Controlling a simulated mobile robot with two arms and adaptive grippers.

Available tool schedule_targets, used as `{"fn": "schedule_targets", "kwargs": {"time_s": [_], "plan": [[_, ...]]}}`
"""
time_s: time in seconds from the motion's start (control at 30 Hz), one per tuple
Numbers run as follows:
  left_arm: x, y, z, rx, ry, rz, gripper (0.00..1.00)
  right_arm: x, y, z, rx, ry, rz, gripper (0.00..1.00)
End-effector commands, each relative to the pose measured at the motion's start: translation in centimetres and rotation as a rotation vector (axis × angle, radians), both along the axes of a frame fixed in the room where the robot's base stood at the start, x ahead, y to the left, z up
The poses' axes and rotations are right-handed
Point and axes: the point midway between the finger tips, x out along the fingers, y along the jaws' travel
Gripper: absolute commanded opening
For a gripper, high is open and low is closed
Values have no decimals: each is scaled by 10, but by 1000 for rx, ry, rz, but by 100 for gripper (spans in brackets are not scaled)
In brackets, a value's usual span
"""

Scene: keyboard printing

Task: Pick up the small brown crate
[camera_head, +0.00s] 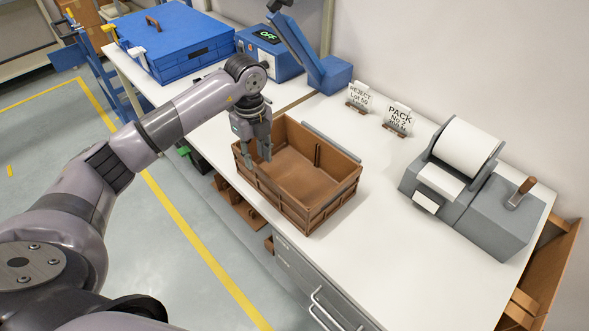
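The small brown crate (312,206) stands upright on the white table, near its front edge, and looks empty inside. My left gripper (258,160) points down at the crate's left end, with its fingers in front of or over the left wall. The fingers look parted. I cannot tell whether they touch the wall. Part of the crate's left end is hidden behind the gripper. My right gripper is not in view.
A blue case (170,45) and a blue device reading OFF (268,50) stand at the back left. REJECT (359,95) and PACK (399,118) signs stand behind the crate. A grey label printer (470,190) stands at right. The table is clear between crate and printer.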

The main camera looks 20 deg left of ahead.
Motion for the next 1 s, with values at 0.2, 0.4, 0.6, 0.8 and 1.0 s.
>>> {"fn": "schedule_targets", "kwargs": {"time_s": [0.2,0.4,0.6,0.8,1.0], "plan": [[-1,1,-14,0,2,-1,30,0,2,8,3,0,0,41],[-4,4,-40,1,5,-1,30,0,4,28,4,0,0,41],[-2,4,-61,0,0,0,30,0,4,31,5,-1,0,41],[-2,4,-63,1,-1,0,30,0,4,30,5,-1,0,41],[-2,4,-63,1,-1,0,18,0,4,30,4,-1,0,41]]}}
